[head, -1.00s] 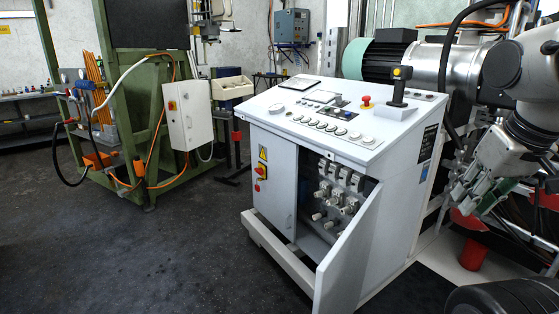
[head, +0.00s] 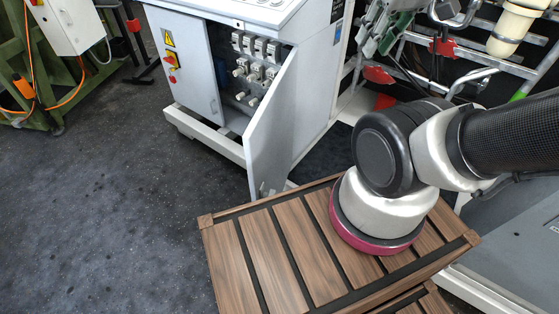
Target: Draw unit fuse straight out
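The white control cabinet (head: 190,65) stands at the upper middle of the head view. Its right-hand door (head: 272,125) is open, and the bay behind it shows. Inside the bay is an upper row of grey-white fuse holders (head: 262,47). Below them are several pale round-ended fuse parts (head: 254,101). I cannot tell which one is the unit fuse, and the door hides the right side of the bay.
The open door sticks out towards me in front of the bay's right side. The dark floor (head: 110,190) left of the door is free. A green frame (head: 38,100) stands at the upper left. Metal racking with red and yellow parts (head: 515,25) is at the upper right.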

